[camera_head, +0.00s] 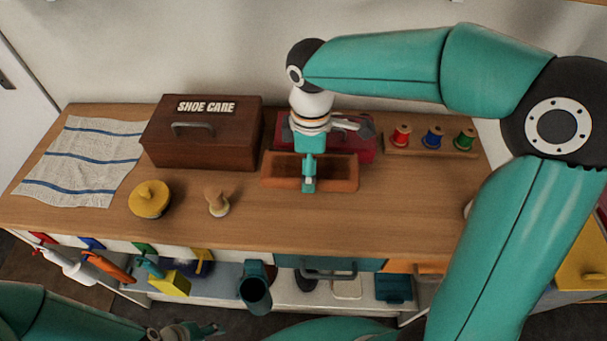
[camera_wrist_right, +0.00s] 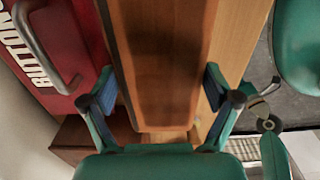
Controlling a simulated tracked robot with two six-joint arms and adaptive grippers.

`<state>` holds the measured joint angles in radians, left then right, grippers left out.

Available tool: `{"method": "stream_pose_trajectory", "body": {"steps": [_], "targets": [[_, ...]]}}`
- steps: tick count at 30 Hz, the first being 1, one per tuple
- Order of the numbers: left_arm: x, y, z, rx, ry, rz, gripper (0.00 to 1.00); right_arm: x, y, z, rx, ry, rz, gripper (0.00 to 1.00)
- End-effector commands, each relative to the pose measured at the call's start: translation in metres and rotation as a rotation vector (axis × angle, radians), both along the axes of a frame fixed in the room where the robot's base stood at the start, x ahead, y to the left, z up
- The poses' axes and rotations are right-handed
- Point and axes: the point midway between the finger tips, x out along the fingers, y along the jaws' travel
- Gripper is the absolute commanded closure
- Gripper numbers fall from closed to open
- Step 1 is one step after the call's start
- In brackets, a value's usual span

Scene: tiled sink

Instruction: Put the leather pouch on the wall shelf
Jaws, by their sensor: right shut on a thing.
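The leather pouch looks like the tan-brown, long, open-topped piece (camera_head: 340,172) at the middle of the wooden counter, in front of the red box. My right gripper (camera_head: 309,186) points down at its middle, shut on it. In the right wrist view the pouch (camera_wrist_right: 160,60) runs between the two fingers (camera_wrist_right: 163,100), its dark inside showing. I cannot tell whether it touches the counter. The wall shelf is not clearly in view; only a wooden edge (camera_head: 590,1) shows at the top right. My left gripper (camera_head: 195,330) is at the bottom edge, its fingers unclear.
A brown SHOE CARE box (camera_head: 205,150), a striped cloth (camera_head: 80,155), a yellow tin (camera_head: 150,200) and a small brush (camera_head: 216,202) stand left. A red box (camera_wrist_right: 65,40) is close behind the pouch. A spool rack (camera_head: 430,150) stands right. The counter front is mostly clear.

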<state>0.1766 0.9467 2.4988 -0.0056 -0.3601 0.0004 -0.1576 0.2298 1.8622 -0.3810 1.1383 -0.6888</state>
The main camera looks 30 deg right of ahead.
Motion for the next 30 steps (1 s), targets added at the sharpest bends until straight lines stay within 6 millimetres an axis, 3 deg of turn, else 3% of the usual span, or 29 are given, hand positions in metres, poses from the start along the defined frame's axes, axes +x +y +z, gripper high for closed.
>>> {"method": "stream_pose_trajectory", "body": {"steps": [12,24,25,27,30], "targets": [[0.000,0.000,-0.002,0.000,0.000,0.000,0.55,0.000,-0.001,-0.045,0.000,0.001,-0.001,0.63],[0.000,0.000,-0.004,0.000,0.000,0.000,0.55,0.000,0.000,-0.051,0.000,-0.001,-0.001,0.63],[0.000,0.000,-0.004,0.000,0.000,0.000,0.55,0.000,0.000,-0.052,0.001,-0.001,-0.001,0.10],[0.000,0.000,-0.003,0.000,0.000,0.000,0.55,0.000,0.000,-0.051,0.001,-0.001,-0.001,0.00],[0.000,0.000,-0.003,0.000,0.000,0.000,0.55,0.000,0.000,-0.051,0.000,0.000,-0.001,0.00]]}}
